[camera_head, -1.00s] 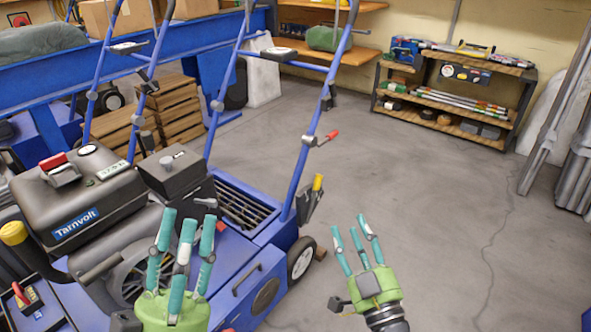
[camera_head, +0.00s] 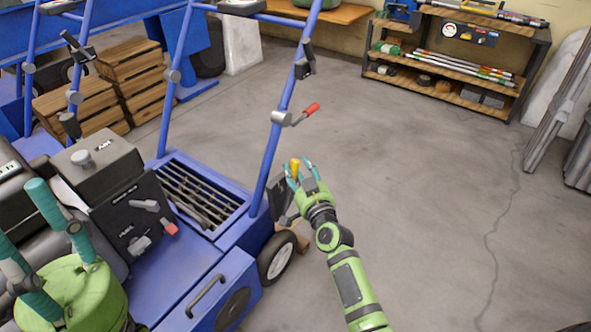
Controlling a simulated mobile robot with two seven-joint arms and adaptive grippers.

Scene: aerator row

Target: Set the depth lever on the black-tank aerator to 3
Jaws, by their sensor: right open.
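The blue aerator (camera_head: 180,275) stands at the left, with its dark tank cut off by the left edge. A lever with a yellow grip (camera_head: 294,168) rises beside a dark plate (camera_head: 277,198) at the machine's right rear corner. I cannot read any numbers on the plate. My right gripper (camera_head: 297,172) is at the yellow grip, its teal fingers spread around it and open. Contact cannot be told. My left gripper (camera_head: 45,235) is over the machine at lower left, fingers spread and empty, partly cut off.
A red-handled lever (camera_head: 310,109) sticks out from the blue handle frame (camera_head: 277,125) above my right gripper. A black wheel (camera_head: 277,257) stands below. Wooden crates (camera_head: 82,100) are behind the machine, and a shelf (camera_head: 450,65) is at the back. The floor to the right is clear.

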